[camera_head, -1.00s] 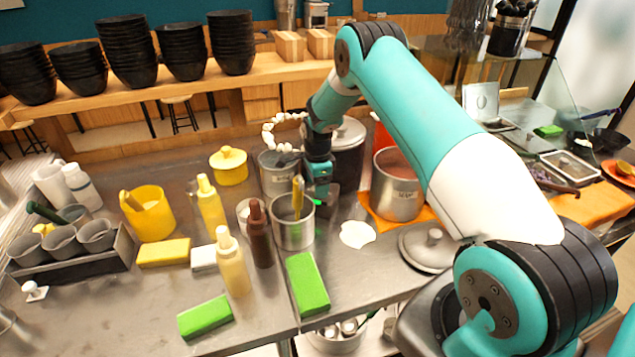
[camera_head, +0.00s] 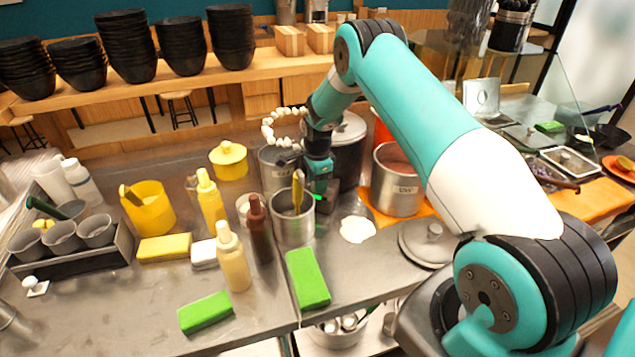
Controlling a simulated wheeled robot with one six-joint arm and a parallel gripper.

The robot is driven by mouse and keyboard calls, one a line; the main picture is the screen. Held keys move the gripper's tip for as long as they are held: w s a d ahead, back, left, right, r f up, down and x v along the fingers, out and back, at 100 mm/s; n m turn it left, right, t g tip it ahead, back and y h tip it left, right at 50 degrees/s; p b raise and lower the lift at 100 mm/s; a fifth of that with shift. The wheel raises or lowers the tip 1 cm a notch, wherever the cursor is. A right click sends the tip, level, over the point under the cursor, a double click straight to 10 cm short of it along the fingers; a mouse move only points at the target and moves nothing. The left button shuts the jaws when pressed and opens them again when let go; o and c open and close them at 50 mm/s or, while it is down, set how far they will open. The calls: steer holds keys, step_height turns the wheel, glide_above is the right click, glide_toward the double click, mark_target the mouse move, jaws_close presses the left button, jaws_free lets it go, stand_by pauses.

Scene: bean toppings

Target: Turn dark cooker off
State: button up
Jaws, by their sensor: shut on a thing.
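The dark cooker (camera_head: 348,165), a dark pot with a grey lid, stands behind my gripper, partly hidden by it and my arm. My gripper (camera_head: 317,196) points down in front of the cooker, low by its base. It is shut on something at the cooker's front. The fingertips and the held part are too small and covered to make out. A small green glow shows beside the gripper.
A steel pot (camera_head: 292,222) holding a yellow-handled utensil stands just left of my gripper. A labelled steel pot (camera_head: 397,185) is to the right on an orange mat. A grey lid (camera_head: 428,243) and a white patch (camera_head: 358,229) lie in front.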

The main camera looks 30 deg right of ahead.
steer(key=n+b, duration=0.2)
steer(key=shift+f+n, duration=0.15)
steer(key=shift+n, duration=0.25)
steer(key=n+b, duration=0.2)
steer(key=n, duration=0.2)
steer(key=shift+n+b, duration=0.3)
steer(key=shift+b, duration=0.1)
steer(key=n+b, duration=0.1)
steer(key=n, duration=0.2)
steer(key=shift+n, duration=0.3)
steer(key=n+b, duration=0.1)
steer(key=n, duration=0.2)
steer(key=shift+n, duration=0.3)
steer(key=n+b, duration=0.1)
steer(key=n, duration=0.5)
steer(key=shift+r+b, duration=0.2)
steer(key=shift+b, duration=0.2)
steer(key=n, duration=0.5)
steer(key=shift+n+b, duration=0.35)
steer(key=shift+n, duration=0.05)
steer(key=o, duration=0.9)
